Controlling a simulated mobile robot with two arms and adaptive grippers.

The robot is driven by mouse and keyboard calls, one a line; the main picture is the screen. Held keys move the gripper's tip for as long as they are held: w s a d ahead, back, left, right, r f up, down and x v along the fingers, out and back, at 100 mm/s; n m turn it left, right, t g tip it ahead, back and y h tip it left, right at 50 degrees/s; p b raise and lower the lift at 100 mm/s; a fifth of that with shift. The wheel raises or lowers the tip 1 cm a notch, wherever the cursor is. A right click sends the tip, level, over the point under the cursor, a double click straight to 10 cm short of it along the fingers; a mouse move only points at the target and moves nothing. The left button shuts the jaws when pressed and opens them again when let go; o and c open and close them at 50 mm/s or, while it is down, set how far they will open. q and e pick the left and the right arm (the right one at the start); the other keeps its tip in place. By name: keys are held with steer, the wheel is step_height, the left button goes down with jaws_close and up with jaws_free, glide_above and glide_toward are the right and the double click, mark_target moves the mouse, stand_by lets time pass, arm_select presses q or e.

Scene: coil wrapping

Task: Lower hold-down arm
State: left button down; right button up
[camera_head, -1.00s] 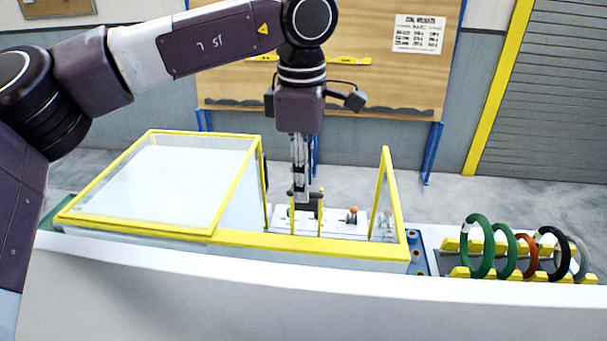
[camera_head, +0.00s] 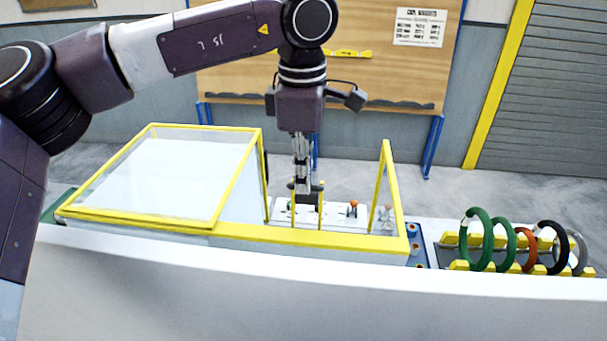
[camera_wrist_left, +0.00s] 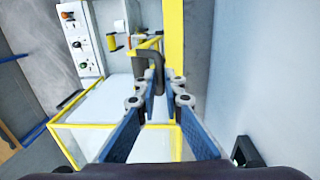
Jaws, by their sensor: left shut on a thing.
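The hold-down arm shows in the left wrist view as a yellow bar (camera_wrist_left: 147,44) with a dark U-shaped handle (camera_wrist_left: 150,58). My left gripper (camera_wrist_left: 155,86) is shut on this handle, with a finger on either side of it. In the head view my left gripper (camera_head: 305,188) points straight down over the open bay of the yellow-framed machine (camera_head: 330,237). The handle is a small dark shape there, partly covered by the fingers, and the arm's exact angle cannot be told. My right gripper is not in view.
A clear guard box (camera_head: 165,180) with yellow edges stands left of the bay, and a yellow-framed panel (camera_head: 384,190) stands to its right. A control panel with knobs (camera_wrist_left: 75,43) lies behind the bay. Several coils (camera_head: 478,240) stand on a rack at the right.

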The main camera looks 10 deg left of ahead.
arm_select(q)
steer(key=shift+w, duration=0.1)
steer(key=shift+w+r, duration=0.1)
steer(key=shift+w, duration=0.75)
steer(key=c, duration=2.7)
jaws_free()
steer(key=w+f, duration=0.1)
steer(key=w, duration=0.7)
steer(key=shift+f, duration=0.3)
steer(key=o, duration=0.7)
steer(key=shift+s, duration=0.2)
steer(key=shift+c, duration=0.2)
step_height(320, 180, up, 12)
steer(key=shift+s, duration=0.35)
